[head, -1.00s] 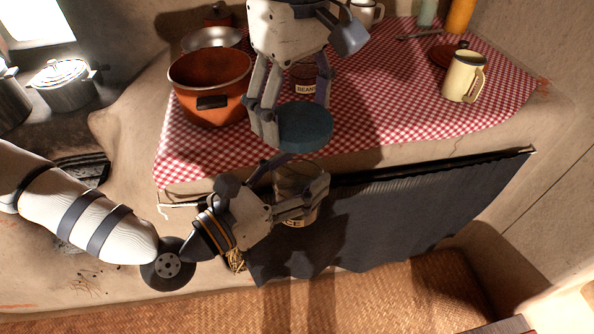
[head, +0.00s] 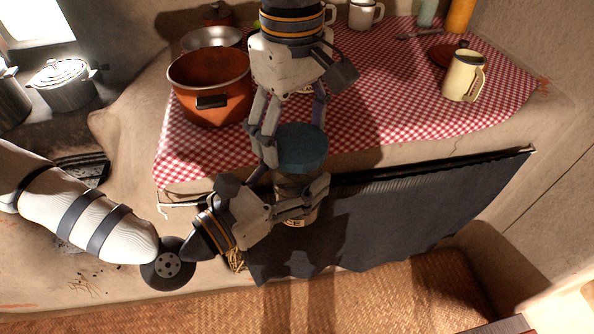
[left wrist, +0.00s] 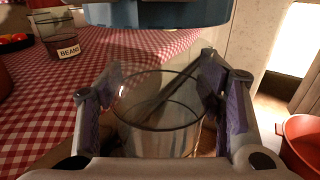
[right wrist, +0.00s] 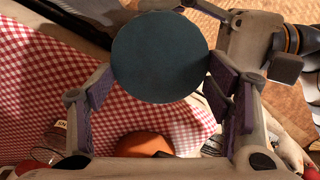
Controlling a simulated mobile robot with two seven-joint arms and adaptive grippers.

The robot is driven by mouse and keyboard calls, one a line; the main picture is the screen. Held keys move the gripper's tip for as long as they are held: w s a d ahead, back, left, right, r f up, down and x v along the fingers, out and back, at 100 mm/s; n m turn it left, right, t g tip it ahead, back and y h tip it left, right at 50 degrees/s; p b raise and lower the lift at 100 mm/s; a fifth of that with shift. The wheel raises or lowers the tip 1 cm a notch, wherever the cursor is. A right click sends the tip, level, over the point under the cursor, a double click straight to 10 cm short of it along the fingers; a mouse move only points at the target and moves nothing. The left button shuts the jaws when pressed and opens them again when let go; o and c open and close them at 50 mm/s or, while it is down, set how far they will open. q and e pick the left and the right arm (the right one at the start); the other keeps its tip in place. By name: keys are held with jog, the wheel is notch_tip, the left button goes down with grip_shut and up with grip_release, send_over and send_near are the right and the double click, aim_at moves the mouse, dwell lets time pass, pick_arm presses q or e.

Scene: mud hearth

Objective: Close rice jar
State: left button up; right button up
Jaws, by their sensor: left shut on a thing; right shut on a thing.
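The rice jar (head: 299,218) is clear glass with a pale label, partly hidden by my left gripper (head: 303,200). That gripper is shut around its sides in front of the counter. In the left wrist view the jar (left wrist: 158,140) is open at the top between the two fingers. My right gripper (head: 293,142) comes down from the top of the head view, shut on the round blue lid (head: 303,153). The lid (right wrist: 160,58) shows its flat face in the right wrist view. In the left wrist view the lid (left wrist: 158,13) hangs above the jar's rim, with a gap between them.
The counter has a red checked cloth (head: 390,100). A beans jar (left wrist: 58,35) stands behind. A dark curtain (head: 410,210) hangs below the counter edge.

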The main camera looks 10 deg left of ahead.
aim_at(298, 187)
jog(key=shift+r, duration=0.1)
dwell(0.6)
jog(key=shift+f, duration=0.9)
jog(key=shift+f, duration=0.55)
